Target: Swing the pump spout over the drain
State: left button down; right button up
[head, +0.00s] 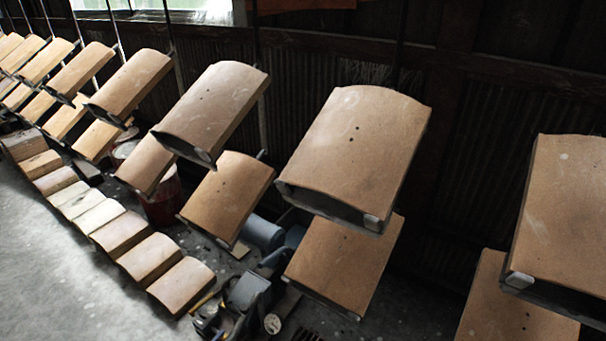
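Blue-grey machinery (247,291) stands low on the floor at the bottom centre, partly hidden by hanging boards. It may be the pump, but I cannot make out a spout on it. A small dark slotted patch (307,335) at the bottom edge may be the drain; it is cut off by the frame. Neither of my grippers is in the head view.
Curved brown boards (357,150) hang in two tiers on rods along the corrugated wall. Several blocks (150,258) lie in a row on the floor. A red drum (163,200) stands behind the boards. Open concrete floor (60,290) lies at the lower left.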

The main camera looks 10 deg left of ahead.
aim_at(245, 309)
jog(key=u, duration=0.95)
